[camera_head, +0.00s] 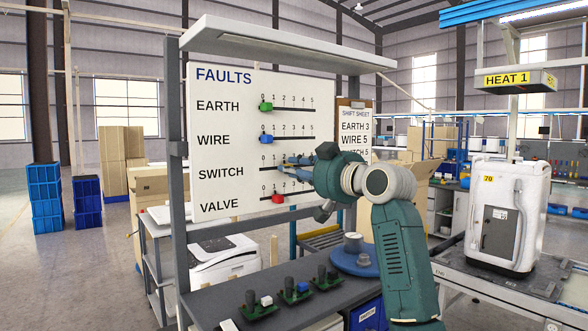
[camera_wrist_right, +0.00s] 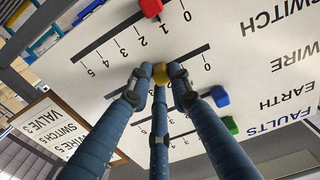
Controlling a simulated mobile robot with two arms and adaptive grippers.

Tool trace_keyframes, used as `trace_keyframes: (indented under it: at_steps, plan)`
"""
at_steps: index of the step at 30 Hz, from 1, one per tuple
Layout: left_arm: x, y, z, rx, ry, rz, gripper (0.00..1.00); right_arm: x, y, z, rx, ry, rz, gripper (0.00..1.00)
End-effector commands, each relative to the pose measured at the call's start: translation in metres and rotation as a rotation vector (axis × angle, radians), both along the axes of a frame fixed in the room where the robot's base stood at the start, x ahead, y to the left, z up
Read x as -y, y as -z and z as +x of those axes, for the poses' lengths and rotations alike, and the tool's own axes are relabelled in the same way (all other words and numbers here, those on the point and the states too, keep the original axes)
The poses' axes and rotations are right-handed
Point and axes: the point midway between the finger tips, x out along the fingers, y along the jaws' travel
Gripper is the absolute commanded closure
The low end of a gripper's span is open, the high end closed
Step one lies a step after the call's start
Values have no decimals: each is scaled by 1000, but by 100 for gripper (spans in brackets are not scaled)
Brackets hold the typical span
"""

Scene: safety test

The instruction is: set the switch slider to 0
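The fault board (camera_head: 225,90) has slider rows for EARTH, WIRE, SWITCH and VALVE. The yellow switch slider (camera_wrist_right: 160,73) sits partway along its track, at about 2, right of the 0 end in the head view. My right gripper (camera_wrist_right: 161,72) has its three fingertips close around this slider, seemingly touching both its sides. In the head view my right gripper (camera_head: 284,164) is at the SWITCH row and hides the slider. My left gripper is not in view.
The red valve slider (camera_head: 278,199) is close below, near 1. The blue wire slider (camera_head: 266,139) and green earth slider (camera_head: 265,107) are at 0. A shift sheet (camera_head: 356,126) hangs right of the board. A workbench (camera_head: 225,302) is below.

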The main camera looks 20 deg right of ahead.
Motion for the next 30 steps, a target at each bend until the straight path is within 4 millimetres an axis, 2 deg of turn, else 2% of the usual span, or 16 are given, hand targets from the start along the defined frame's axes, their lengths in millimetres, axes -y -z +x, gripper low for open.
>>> trace_keyframes:
  at_steps: [7, 15, 18, 27, 28, 30]
  plan:
    - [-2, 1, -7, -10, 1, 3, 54, -4, -1, -2, 2, -2, 4, 100]
    - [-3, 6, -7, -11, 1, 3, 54, -51, -1, -19, 3, -3, 4, 100]
    - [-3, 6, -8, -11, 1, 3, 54, -60, -2, -22, 2, -3, 6, 100]
    - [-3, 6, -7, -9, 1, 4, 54, -63, -1, -23, 0, -7, 9, 100]
    - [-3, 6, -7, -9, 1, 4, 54, -63, -1, -23, 0, -8, 8, 74]
    - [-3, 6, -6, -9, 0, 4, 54, -64, -1, -23, -1, -8, 7, 66]
